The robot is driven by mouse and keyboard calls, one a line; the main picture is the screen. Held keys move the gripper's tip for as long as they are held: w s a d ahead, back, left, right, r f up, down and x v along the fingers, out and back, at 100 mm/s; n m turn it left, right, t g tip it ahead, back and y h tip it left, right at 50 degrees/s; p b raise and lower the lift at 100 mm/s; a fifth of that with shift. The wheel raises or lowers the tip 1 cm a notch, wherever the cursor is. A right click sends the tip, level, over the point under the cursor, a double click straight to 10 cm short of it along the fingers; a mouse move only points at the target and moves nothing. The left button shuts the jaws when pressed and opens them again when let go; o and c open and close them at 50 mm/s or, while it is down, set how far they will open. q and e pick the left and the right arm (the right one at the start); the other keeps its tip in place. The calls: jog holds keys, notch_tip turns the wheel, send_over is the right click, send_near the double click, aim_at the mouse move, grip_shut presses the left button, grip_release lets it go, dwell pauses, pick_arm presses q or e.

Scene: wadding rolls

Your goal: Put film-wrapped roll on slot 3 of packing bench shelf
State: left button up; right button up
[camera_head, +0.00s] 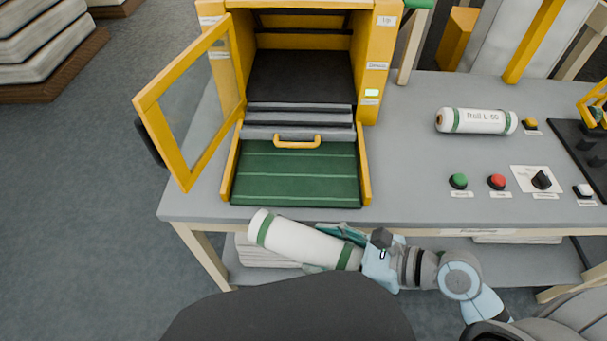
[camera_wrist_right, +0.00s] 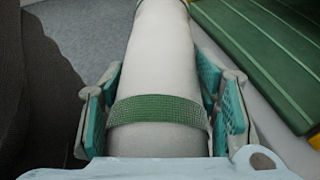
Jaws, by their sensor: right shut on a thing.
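A white roll with green bands (camera_head: 300,242) is held by my right gripper (camera_head: 322,248) in front of the bench's front edge. In the right wrist view, the teal finger pads lie on both sides of the roll (camera_wrist_right: 160,60), near its green band. The frames do not show clearly whether it is film-wrapped. Another white roll with green bands and a printed label (camera_head: 476,121) lies on the bench top at the right. The packing bench (camera_head: 410,180) has a lower shelf (camera_head: 510,262), partly hidden by my right arm; no slot numbers are readable. My left gripper is out of view.
A yellow machine (camera_head: 368,60) with an open framed door (camera_head: 160,115) and a green ribbed platform (camera_head: 295,178) stands on the bench. Green (camera_head: 458,181) and red (camera_head: 496,182) buttons and a black knob (camera_head: 541,181) sit at the right. Stacked white material (camera_head: 40,45) lies at upper left.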

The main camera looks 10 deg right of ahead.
aim_at(325, 187)
jog(key=w+d+b, duration=0.1)
jog(key=w, duration=0.3)
jog(key=w+d+b, duration=0.1)
jog(key=w, duration=0.3)
jog(key=w+d, duration=0.1)
jog(key=w, duration=0.3)
jog(key=shift+w+d+b, duration=0.25)
jog(key=shift+d+b, duration=0.05)
jog(key=shift+b, duration=0.1)
jog(key=w+b, duration=0.1)
jog(key=w, duration=0.1)
jog(key=w+d, duration=0.1)
jog(key=w, duration=0.1)
jog(key=shift+w+d+b, duration=0.2)
jog(key=shift+b, duration=0.15)
jog(key=shift+f, duration=0.15)
jog(key=shift+s, duration=0.1)
jog(key=shift+a, duration=0.1)
jog(key=o, duration=1.4)
jog(key=shift+c, duration=0.2)
